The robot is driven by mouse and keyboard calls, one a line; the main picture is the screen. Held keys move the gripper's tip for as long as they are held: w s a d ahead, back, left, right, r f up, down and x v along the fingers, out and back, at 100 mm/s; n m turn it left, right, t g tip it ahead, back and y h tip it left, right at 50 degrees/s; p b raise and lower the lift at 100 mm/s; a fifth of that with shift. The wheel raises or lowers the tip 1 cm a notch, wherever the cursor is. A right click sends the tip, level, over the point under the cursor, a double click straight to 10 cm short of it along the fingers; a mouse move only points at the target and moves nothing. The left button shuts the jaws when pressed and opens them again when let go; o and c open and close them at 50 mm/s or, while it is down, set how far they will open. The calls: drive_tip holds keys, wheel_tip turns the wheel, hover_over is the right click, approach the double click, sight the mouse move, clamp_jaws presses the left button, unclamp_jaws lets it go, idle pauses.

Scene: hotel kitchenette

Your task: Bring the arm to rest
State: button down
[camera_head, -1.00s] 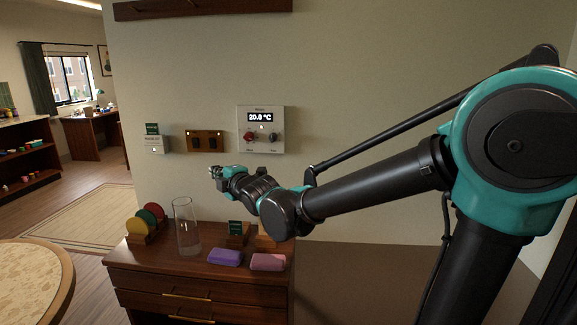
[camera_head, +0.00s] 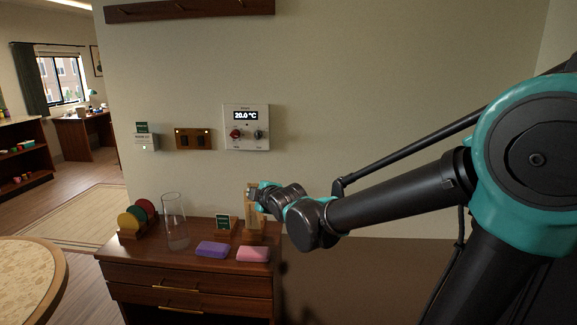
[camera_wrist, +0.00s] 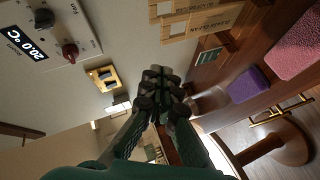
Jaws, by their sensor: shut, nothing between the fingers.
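My gripper (camera_head: 256,189) is at the end of my teal and black arm, in front of the wall and above the right part of the wooden cabinet (camera_head: 150,250). In the wrist view my gripper (camera_wrist: 162,80) has its dark fingers together, with nothing between them. It is apart from the wall and the cabinet top. In the head view it partly covers a light wooden stand (camera_head: 254,222) behind it.
A thermostat panel (camera_head: 246,142) and a brass switch plate (camera_head: 193,139) are on the wall. The cabinet top bears a glass vase (camera_head: 174,225), coloured discs (camera_head: 138,216), a purple block (camera_head: 212,249) and a pink block (camera_head: 253,254). A round table (camera_head: 30,285) stands front left.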

drive_tip(key=s+d+f+m+g+h, duration=0.1)
drive_tip(key=s+d+f+m+h, duration=0.15)
drive_tip(key=d+f+m, duration=0.35)
drive_tip(key=s+d+f+m+g+h, duration=0.1)
drive_tip(key=s+d+f+g, duration=0.15)
drive_tip(key=d, duration=0.55)
drive_tip(key=s+d+f+m+h, duration=0.2)
drive_tip(key=s+d+f+m, duration=0.15)
drive_tip(key=d+f, duration=0.3)
drive_tip(key=s+d+f+m+g, duration=0.2)
drive_tip(key=s+d+f+m, duration=0.2)
drive_tip(key=s, duration=0.3)
drive_tip(key=s+d+f+m+g+h, duration=0.1)
drive_tip(key=s+d+f+m+g, duration=0.1)
drive_tip(key=s+d+f+m, duration=0.2)
drive_tip(key=s+d, duration=0.1)
drive_tip(key=s, duration=0.1)
drive_tip(key=shift+s+d+f+m+g, duration=0.15)
drive_tip(key=shift+s+d+m+g, duration=0.15)
drive_tip(key=shift+s+m+g, duration=0.05)
